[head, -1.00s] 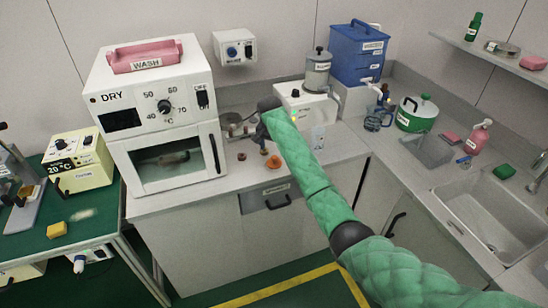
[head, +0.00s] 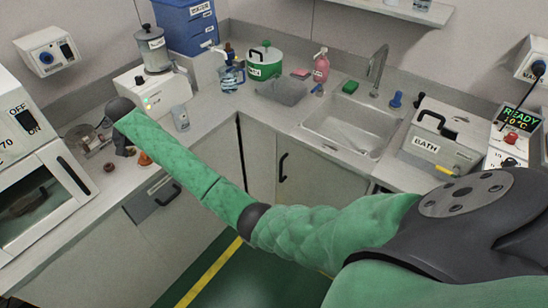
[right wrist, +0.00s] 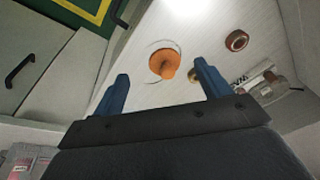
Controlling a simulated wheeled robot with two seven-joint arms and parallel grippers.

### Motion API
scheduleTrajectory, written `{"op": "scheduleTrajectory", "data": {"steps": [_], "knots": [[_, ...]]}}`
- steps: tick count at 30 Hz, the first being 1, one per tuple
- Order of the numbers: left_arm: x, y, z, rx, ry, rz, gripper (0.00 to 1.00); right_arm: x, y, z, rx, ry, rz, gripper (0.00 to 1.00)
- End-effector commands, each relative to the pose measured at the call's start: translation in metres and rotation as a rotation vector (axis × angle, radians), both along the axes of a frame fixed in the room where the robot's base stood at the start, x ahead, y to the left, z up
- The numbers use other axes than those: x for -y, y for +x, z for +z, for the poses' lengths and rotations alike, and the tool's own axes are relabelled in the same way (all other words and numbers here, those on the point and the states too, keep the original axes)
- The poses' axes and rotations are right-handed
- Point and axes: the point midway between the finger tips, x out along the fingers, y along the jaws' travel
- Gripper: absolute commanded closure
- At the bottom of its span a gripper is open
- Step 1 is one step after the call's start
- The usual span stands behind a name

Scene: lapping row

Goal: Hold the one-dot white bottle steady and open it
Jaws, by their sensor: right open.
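I cannot pick out a white bottle with one dot in either view. My right gripper (head: 123,147) is low over the counter between the oven and that machine, partly hidden by my arm. In the right wrist view its two blue fingers (right wrist: 160,76) are apart with nothing held. An orange knob-like piece (right wrist: 164,62) shows beyond and between the fingertips; it also shows in the head view (head: 145,158). My left gripper is out of view.
A brown ring (right wrist: 237,41) and a clear glass piece (right wrist: 272,88) lie near the gripper. The white oven (head: 40,185) is to the left.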

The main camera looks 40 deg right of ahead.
Motion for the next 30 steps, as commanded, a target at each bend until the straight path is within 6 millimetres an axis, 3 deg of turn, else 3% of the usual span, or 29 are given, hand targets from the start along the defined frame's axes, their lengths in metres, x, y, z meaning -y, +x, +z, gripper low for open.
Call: {"op": "scheduleTrajectory", "data": {"steps": [1,6,17,20,23,26,30], "knots": [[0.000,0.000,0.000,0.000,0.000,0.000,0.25,0.001,-0.014,-0.014,0.021,0.014,0.023,0.24],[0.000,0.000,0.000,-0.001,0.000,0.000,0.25,0.007,-0.054,-0.043,0.113,0.051,0.100,0.24],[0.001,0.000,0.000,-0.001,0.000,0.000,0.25,0.029,-0.150,-0.089,0.298,0.080,0.233,0.24],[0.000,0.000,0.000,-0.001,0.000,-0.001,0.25,0.038,-0.179,-0.122,0.304,0.070,0.263,0.24],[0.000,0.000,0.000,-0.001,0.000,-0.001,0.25,0.049,-0.211,-0.173,0.277,0.053,0.293,0.24],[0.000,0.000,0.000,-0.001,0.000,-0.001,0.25,0.061,-0.249,-0.233,0.229,0.034,0.322,0.24],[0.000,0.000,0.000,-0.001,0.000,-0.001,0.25,0.079,-0.314,-0.316,0.153,0.008,0.368,0.24]]}}
